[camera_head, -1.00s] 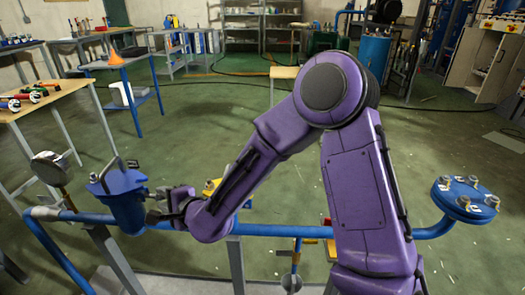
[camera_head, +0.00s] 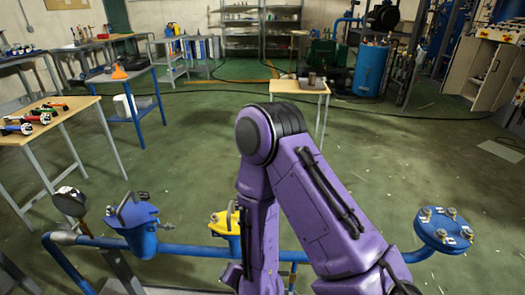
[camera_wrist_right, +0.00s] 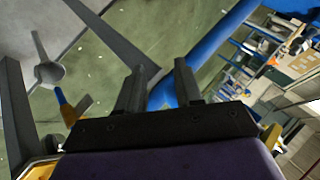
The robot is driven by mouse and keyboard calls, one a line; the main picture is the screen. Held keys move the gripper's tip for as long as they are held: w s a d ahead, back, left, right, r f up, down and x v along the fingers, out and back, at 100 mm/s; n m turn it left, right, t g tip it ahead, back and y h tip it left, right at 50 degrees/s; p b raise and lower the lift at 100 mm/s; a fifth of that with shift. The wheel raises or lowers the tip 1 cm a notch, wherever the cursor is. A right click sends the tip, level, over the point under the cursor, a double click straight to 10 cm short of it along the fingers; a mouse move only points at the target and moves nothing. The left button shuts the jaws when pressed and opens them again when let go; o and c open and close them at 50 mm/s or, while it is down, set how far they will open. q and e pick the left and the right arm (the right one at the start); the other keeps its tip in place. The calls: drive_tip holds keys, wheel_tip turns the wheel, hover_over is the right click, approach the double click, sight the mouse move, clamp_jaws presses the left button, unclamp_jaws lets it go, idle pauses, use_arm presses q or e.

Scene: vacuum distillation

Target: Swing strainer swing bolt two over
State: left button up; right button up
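The blue strainer (camera_head: 138,238) stands on the blue pipe line at the lower left of the head view. A small grey bolt-like piece (camera_head: 143,196) stands up at its lid, and another grey piece (camera_head: 167,227) sticks out at its right side. I cannot tell clearly how each swing bolt lies. My right arm reaches down to the right of the strainer, apart from it. My right gripper (camera_wrist_right: 160,68) shows in the wrist view with two fingers apart and nothing between them; a blue pipe (camera_wrist_right: 200,58) passes beyond them. My left gripper is not in view.
A yellow valve piece (camera_head: 224,222) sits between the strainer and my right arm. A round gauge (camera_head: 70,201) is left of the strainer. A blue flange with bolts (camera_head: 444,231) is at the right.

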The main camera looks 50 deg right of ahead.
drive_tip(key=s+d+f+n+g+h+p, duration=0.1)
drive_tip(key=s+d+f+n+g+p, duration=0.1)
drive_tip(key=s, duration=0.7)
drive_tip(key=shift+s+f+n+g+p, duration=0.35)
drive_tip(key=shift+f+n+g+p, duration=0.15)
drive_tip(key=shift+n+p, duration=0.6)
drive_tip(key=shift+d, duration=0.1)
